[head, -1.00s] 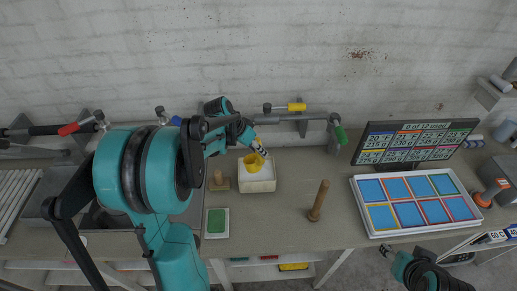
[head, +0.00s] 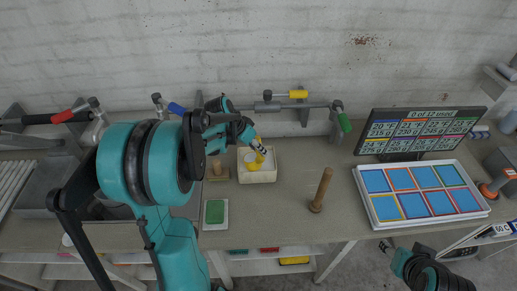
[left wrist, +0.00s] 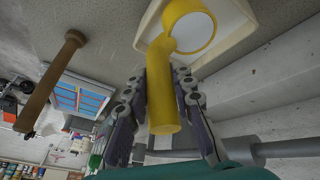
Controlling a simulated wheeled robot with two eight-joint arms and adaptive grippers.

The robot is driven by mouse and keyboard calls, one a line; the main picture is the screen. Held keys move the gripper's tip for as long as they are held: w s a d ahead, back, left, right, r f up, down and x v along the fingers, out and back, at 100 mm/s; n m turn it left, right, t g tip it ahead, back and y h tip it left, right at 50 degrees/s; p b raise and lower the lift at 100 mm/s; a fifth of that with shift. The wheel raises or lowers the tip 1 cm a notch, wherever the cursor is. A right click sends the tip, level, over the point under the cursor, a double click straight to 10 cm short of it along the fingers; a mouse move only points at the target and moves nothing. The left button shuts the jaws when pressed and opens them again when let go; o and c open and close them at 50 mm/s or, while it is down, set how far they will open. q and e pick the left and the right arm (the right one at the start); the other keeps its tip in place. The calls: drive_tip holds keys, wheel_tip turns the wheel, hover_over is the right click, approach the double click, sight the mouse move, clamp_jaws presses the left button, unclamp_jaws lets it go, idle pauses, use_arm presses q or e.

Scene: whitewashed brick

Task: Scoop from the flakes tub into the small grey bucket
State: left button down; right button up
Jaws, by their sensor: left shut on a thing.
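My left gripper (head: 258,146) is shut on the handle of a yellow scoop (left wrist: 162,95). In the left wrist view the handle lies between the two fingers, and the round bowl shows a white disc inside; I cannot tell if that is flakes. In the head view the scoop is at the white tub (head: 258,177), with its bowl over or inside the tub's opening. The tub's pale contents are hard to make out. My right gripper (head: 386,249) is at the lower right, off the table's front edge, small and unclear. I cannot pick out a small grey bucket with certainty.
A wooden peg (head: 321,190) stands right of the tub. A green-topped block (head: 215,212) lies to the front left. A white tray with coloured squares (head: 372,217) and a monitor (head: 420,134) are at the right. A clamp bar (head: 283,105) lies behind the tub.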

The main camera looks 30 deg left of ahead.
use_arm(q)
drive_tip(key=shift+r+m+y+p, duration=0.15)
drive_tip(key=shift+r+y+p, duration=0.4)
drive_tip(key=shift+r+p, duration=1.4)
drive_tip(key=shift+r+m+y+p, duration=0.1)
drive_tip(key=shift+r+y+p, duration=0.5)
drive_tip(key=shift+r+p, duration=1.35)
drive_tip(key=shift+r+m+y+p, duration=0.15)
drive_tip(key=shift+r+y+p, duration=0.4)
drive_tip(key=shift+r+p, duration=1.4)
drive_tip(key=shift+r+b, duration=0.65)
